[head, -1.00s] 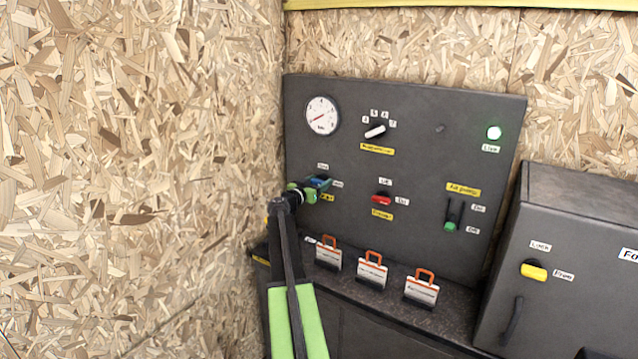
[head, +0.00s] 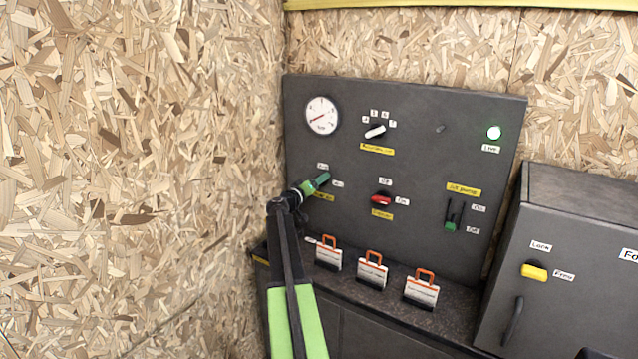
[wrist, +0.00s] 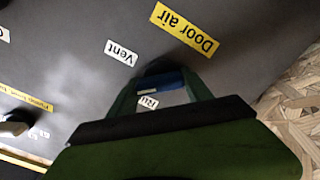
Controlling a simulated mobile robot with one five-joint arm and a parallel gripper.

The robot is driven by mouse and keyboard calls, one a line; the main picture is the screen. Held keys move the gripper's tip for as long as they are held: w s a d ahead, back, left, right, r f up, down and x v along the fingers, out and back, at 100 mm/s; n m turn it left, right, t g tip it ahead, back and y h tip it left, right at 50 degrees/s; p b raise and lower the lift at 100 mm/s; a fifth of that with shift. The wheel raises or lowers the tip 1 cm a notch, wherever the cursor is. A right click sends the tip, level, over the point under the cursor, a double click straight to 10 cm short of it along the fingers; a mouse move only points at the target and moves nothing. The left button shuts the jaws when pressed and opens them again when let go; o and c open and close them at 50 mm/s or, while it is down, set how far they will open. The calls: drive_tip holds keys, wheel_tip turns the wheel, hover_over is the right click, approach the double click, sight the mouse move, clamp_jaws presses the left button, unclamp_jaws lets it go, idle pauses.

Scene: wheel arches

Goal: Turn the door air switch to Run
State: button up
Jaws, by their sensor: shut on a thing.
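The door air switch is a blue handle (wrist: 162,80) on the dark panel, seen between the fingers of my gripper (wrist: 160,92) in the wrist view. My gripper is shut on the handle. The yellow Door air label (wrist: 184,30) and the white Vent label (wrist: 121,52) show upside down beyond the fingers. The Run label (wrist: 148,103) shows between the fingers. In the head view my gripper (head: 314,184) is at the panel's left side, its green fingers slanting up to the right and hiding the handle. I cannot tell exactly which label the handle points to.
The panel (head: 420,150) also carries a gauge (head: 322,116), a white-handled selector (head: 375,131), a red switch (head: 381,198), a green-tipped lever (head: 450,226) and a lit green lamp (head: 494,132). Orange-handled tags (head: 371,271) stand on the ledge below. A grey box (head: 565,270) stands at right.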

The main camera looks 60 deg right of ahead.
drive_tip(key=n, duration=0.4)
drive_tip(key=shift+a+f+n, duration=0.1)
drive_tip(key=shift+n, duration=0.2)
drive_tip(key=n, duration=0.4)
drive_tip(key=shift+w+n, duration=0.15)
drive_tip(key=shift+n, duration=0.15)
drive_tip(key=o, duration=1.4)
drive_tip(key=shift+c, duration=0.2)
